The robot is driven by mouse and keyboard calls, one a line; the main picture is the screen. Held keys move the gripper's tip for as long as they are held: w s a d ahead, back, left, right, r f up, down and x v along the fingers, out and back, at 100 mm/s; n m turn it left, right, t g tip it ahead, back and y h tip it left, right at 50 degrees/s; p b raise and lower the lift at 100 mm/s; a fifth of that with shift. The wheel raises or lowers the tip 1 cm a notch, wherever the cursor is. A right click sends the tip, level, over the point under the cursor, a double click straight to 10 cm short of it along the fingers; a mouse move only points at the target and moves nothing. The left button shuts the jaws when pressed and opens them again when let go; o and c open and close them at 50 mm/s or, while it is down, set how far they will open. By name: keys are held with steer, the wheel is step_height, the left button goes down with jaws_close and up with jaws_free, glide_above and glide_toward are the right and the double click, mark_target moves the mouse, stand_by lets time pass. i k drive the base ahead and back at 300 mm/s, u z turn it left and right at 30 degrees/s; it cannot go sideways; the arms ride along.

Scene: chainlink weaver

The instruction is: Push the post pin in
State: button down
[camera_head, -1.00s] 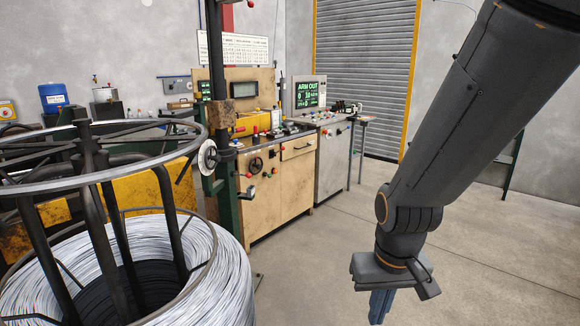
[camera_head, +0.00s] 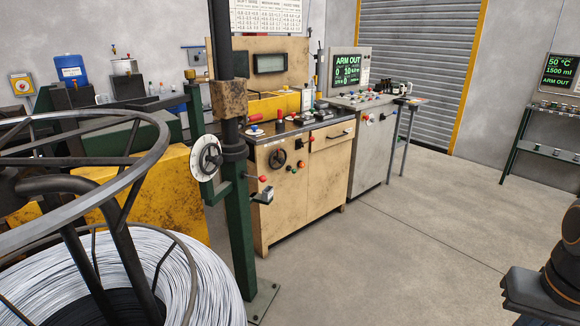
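A post stands left of centre, with a green lower part (camera_head: 243,240), a dark upper column and a worn brown block on it. A white round dial (camera_head: 207,158) is on its left side. A short rod with a red knob (camera_head: 262,179) sticks out to the right, apart from my gripper. Which part is the pin I cannot tell for sure. A small dark bracket (camera_head: 263,196) sits just below the knob. My gripper (camera_head: 535,321) is at the lower right edge, far from the post; its fingers are almost wholly cut off by the frame.
A wire coil (camera_head: 200,270) under a dark ring frame (camera_head: 150,155) fills the lower left. A beige cabinet (camera_head: 300,200) with knobs stands behind the post. A grey console (camera_head: 372,150) is beside it. Open floor (camera_head: 400,260) lies between post and gripper.

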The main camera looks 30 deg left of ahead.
mark_target(262, 179)
steer(key=u, duration=0.25)
steer(key=i, duration=0.95)
steer(key=u, duration=0.85)
steer(key=i, duration=0.55)
steer(key=u, duration=0.4)
